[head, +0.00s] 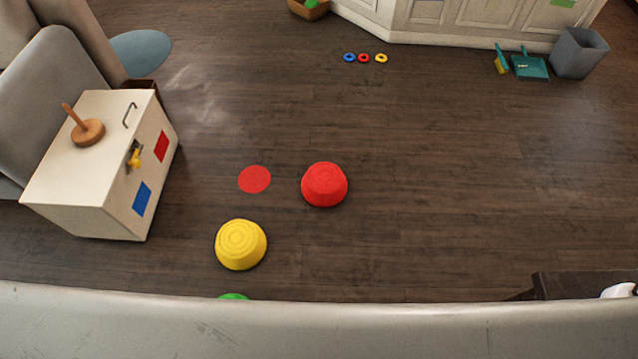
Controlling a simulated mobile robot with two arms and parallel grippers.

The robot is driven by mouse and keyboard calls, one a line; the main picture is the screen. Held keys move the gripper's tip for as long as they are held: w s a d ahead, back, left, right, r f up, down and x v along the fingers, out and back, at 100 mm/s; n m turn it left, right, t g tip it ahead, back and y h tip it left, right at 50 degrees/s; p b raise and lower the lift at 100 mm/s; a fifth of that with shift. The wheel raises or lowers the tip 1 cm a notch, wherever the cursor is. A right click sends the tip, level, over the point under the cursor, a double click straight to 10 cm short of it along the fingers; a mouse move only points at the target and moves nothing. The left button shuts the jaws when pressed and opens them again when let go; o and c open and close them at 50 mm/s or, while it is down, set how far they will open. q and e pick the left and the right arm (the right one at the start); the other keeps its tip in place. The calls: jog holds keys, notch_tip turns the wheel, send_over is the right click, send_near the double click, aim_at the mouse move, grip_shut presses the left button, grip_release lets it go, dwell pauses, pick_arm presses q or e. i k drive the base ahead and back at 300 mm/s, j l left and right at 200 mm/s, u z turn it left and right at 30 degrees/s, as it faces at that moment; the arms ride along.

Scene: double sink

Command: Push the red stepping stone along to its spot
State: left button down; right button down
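The red stepping stone (324,185) is a round, ribbed red dome on the dark wood floor near the middle of the head view. A flat red disc (255,179) lies on the floor to its left, with a strip of bare floor between them. The stone does not overlap the disc. Neither of my grippers shows in the head view.
A yellow stone (241,244) stands below the disc. A green one (233,297) is mostly hidden behind the grey edge (330,325) in front. A white cabinet (95,170) is at left. Coloured rings (364,58) lie farther back. Floor right of the red stone is clear.

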aim_at(324, 185)
jog(key=i+l+z, duration=0.1)
jog(key=z, duration=0.6)
jog(key=i+z, duration=0.2)
jog(key=i, duration=0.45)
jog(key=i+j+z, duration=0.2)
jog(key=i, duration=0.4)
jog(key=i+j+z, duration=0.1)
jog(key=i+z, duration=0.15)
jog(key=i, duration=0.35)
jog(key=i+u, duration=0.2)
jog(key=i, duration=0.2)
jog(key=i+l+u, duration=0.15)
jog(key=i, duration=0.3)
jog(key=i+l+u, duration=0.2)
jog(key=i, duration=0.2)
jog(key=i+l+u, duration=0.2)
jog(key=i, duration=0.2)
jog(key=i+j+u, duration=0.1)
jog(key=u, duration=0.3)
jog(key=i+u, duration=0.5)
jog(key=u, duration=0.3)
jog(key=i+u, duration=0.2)
jog(key=u, duration=0.15)
